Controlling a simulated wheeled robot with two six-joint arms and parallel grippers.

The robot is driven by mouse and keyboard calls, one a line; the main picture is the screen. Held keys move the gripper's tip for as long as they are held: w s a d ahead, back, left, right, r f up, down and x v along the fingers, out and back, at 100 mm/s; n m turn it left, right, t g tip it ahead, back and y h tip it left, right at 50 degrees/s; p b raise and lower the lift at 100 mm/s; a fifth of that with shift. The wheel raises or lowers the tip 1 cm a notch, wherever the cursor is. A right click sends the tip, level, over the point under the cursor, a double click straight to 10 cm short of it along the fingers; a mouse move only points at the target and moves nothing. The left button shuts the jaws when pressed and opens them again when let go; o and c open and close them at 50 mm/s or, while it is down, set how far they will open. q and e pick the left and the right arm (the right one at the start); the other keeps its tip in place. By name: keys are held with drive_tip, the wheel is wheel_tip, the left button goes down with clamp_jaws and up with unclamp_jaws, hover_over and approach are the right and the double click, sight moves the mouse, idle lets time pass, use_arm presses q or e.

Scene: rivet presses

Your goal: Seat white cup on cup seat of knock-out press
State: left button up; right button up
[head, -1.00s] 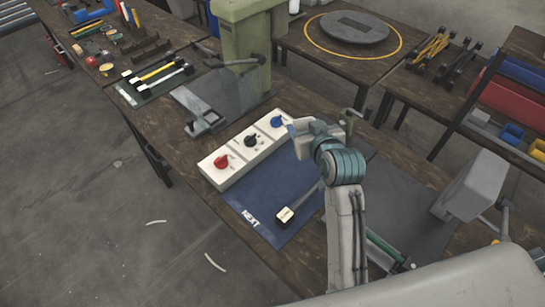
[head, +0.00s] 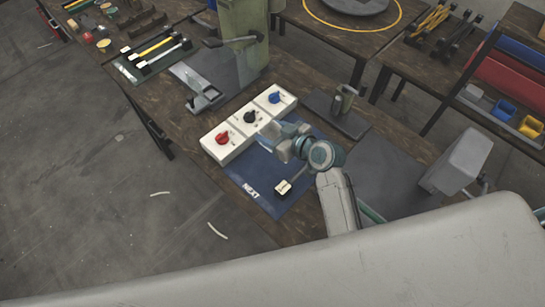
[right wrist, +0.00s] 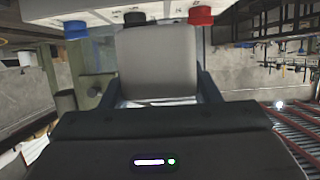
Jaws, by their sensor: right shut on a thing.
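My right gripper (head: 274,149) is above the blue mat, just in front of the white control box. It is shut on a pale, block-like thing, which fills the space between its dark fingers in the right wrist view (right wrist: 158,62); this looks like the white cup, though its shape is only partly shown. A green press (head: 242,38) with a dark lever stands at the back left of the bench. A small upright metal fixture (head: 344,104) stands on a dark plate right of the control box. I cannot tell which is the knock-out press; no cup seat shows clearly.
The white control box (head: 247,124) has red, black and blue knobs. A tool with a pale head (head: 283,188) lies on the blue mat (head: 262,172) marked NEXT. Rods lie on a dark mat (head: 133,72) at left. A grey box (head: 460,160) stands at right.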

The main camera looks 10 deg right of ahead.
drive_tip(key=shift+f+b, duration=3.9)
drive_tip(key=shift+f, duration=0.9)
drive_tip(key=shift+f, duration=0.15)
drive_tip(key=o, duration=1)
drive_tip(key=p+v, duration=0.2)
drive_tip(key=v, duration=0.7)
drive_tip(key=shift+s, duration=0.25)
drive_tip(key=shift+s+d+r+p, duration=0.2)
drive_tip(key=shift+s+d+p, duration=0.1)
drive_tip(key=shift+s+d, duration=0.2)
drive_tip(key=shift+a, duration=0.1)
